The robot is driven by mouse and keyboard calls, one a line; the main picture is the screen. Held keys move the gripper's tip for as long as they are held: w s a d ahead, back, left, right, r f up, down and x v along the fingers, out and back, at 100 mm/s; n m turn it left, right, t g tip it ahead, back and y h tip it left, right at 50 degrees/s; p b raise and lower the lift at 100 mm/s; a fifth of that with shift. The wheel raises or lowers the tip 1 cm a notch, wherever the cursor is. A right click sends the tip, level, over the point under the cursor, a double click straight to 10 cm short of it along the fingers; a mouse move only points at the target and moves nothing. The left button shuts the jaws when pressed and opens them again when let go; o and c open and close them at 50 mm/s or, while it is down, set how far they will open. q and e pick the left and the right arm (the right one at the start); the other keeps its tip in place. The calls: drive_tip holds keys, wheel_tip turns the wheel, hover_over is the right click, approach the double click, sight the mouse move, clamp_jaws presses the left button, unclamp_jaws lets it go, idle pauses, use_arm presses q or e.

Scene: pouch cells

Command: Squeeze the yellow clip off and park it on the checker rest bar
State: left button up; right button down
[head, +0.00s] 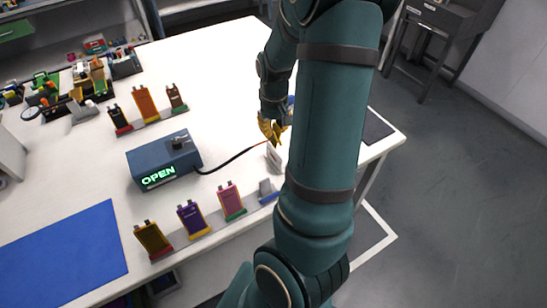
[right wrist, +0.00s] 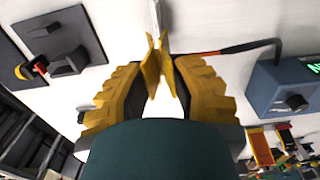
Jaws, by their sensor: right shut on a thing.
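My right gripper (head: 272,128), with yellow fingers, is low over the right part of the table in the head view. In the right wrist view my right gripper (right wrist: 158,72) is shut on the yellow clip (right wrist: 152,66), whose two thin plates stand between the fingers. A cable with a red sleeve (right wrist: 208,53) runs from the clip area to the checker (head: 165,160), a blue box that reads "OPEN" in green. A thin pale upright piece (right wrist: 155,14) shows just beyond the clip; I cannot tell whether they touch. I cannot identify the rest bar for certain. My left gripper is out of view.
A small white stand (head: 274,158) is beside the gripper. Coloured pouch cells stand in two rows, including a purple one (head: 192,217) and an orange one (head: 146,104). A blue mat (head: 65,255) lies front left. A dark plate (right wrist: 62,45) is left in the wrist view.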

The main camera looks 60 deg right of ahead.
sight(274, 137)
drive_tip(key=shift+f+b, duration=0.95)
drive_tip(key=shift+f, duration=0.35)
drive_tip(key=shift+f, duration=0.3)
drive_tip(key=shift+f+b, duration=0.35)
drive_tip(key=shift+b, duration=0.15)
drive_tip(key=shift+f, duration=0.25)
drive_tip(key=shift+c, duration=1.9)
unclamp_jaws()
drive_tip(key=shift+r, duration=0.15)
